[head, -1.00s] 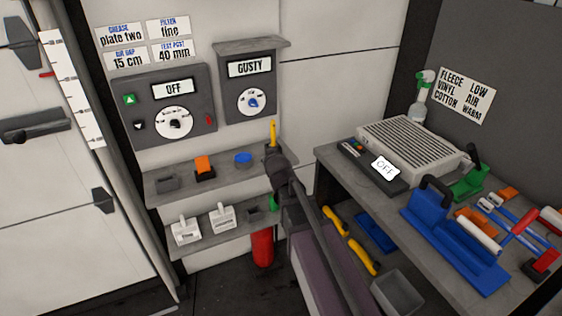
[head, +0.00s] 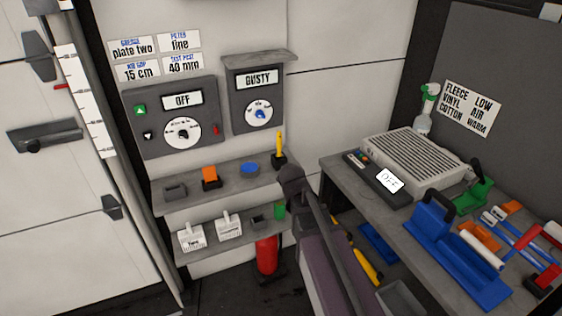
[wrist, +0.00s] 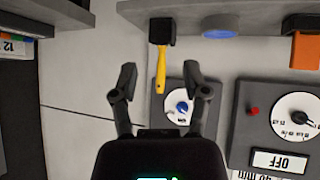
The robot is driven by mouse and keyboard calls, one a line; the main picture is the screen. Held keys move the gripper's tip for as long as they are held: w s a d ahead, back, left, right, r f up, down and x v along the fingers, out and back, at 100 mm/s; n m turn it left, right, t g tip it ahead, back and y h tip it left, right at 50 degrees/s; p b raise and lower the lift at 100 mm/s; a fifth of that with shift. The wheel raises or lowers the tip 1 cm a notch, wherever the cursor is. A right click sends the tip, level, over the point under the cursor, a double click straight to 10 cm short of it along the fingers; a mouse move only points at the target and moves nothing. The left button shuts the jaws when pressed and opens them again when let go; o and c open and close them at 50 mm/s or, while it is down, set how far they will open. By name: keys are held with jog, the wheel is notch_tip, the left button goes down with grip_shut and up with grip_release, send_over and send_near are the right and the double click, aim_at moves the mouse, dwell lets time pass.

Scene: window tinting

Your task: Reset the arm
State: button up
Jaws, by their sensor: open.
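My gripper (wrist: 159,72) is open in the wrist view, its two dark fingers spread apart with nothing held between them. A yellow-handled tool (wrist: 161,68) with a black base shows beyond the gap between the fingers. In the head view this yellow tool (head: 279,143) stands upright at the right end of the upper shelf. My arm (head: 315,215) rises from the bottom of the head view, its dark end just right of the shelf. The fingers cannot be made out there.
A workbench (head: 338,172) at the right carries a grey vented unit (head: 415,155) and several tools. A red cylinder (head: 267,255) stands below the shelves.

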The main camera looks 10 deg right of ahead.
jog(key=s+d+f+g, duration=0.2)
jog(key=s+g, duration=0.3)
jog(key=s, duration=0.5)
jog(key=s+d+f+g, duration=0.2)
jog(key=s+f+g, duration=0.2)
jog(key=s, duration=0.6)
jog(key=shift+s+d+f+m+g+y, duration=0.15)
jog(key=shift+s+d+m+g+y, duration=0.15)
jog(key=shift+g, duration=0.1)
